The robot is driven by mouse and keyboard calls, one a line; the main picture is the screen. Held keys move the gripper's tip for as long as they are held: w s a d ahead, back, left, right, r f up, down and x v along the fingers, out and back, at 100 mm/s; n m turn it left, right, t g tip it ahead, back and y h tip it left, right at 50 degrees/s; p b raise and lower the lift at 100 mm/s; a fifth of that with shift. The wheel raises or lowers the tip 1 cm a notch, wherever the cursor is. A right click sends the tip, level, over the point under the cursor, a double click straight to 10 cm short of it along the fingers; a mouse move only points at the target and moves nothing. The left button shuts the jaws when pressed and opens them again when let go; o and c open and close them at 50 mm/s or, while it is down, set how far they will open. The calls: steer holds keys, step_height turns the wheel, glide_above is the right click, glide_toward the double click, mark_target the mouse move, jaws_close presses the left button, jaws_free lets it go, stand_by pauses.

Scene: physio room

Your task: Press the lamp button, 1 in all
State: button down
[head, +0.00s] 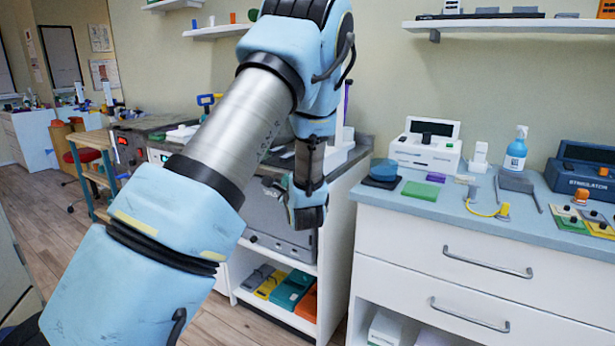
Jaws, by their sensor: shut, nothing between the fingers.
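My gripper (292,212) hangs at the end of my pale blue arm, near the middle of the head view. It is shut and empty, in front of the open shelf unit and left of the white drawer cabinet. I cannot pick out a lamp button for sure. At the far right of the blue counter, a small orange dome (581,196) stands near a green plate (568,225) and a yellow plate (600,229), each with dark knobs. My gripper is well apart from these. My arm hides part of the left counter.
A yellow cable (483,211) lies near the front edge. Wall shelves hang above.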

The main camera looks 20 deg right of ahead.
steer(key=shift+s, duration=0.1)
steer(key=shift+d, duration=0.1)
steer(key=w+d, duration=0.6)
steer(key=shift+d, duration=0.15)
stand_by(0.5)
steer(key=shift+w+d, duration=0.1)
steer(key=shift+w, duration=0.05)
stand_by(1.8)
steer(key=shift+w+d+p, duration=0.2)
steer(key=shift+d+p, duration=0.05)
steer(key=shift+p, duration=0.05)
